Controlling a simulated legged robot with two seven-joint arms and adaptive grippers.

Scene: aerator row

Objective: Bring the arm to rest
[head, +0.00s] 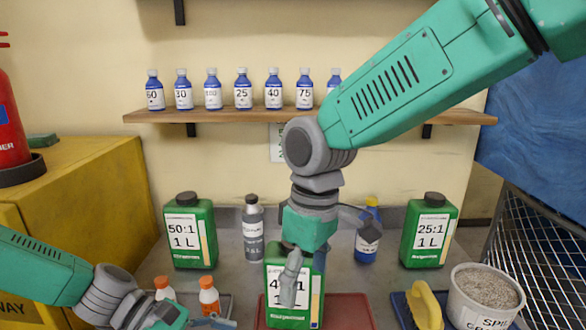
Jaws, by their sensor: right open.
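My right gripper (326,250) hangs from the arm that comes in from the upper right. Its fingers are spread wide, and nothing shows between them. It is in front of and over a green jug (312,312) on a red tray (352,312), hiding part of the jug's cap and label; I cannot tell if it touches. My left gripper (205,321) is low at the left, near two small orange-capped bottles (209,297). It is partly cut off by the bottom edge, and its opening is unclear.
Green jugs stand at left (190,232) and right (429,232), with a grey bottle (253,230) and a blue bottle (367,235) between. A wall shelf (225,116) holds several blue bottles. A granule tub (484,290) and yellow-handled brush (427,305) are at lower right.

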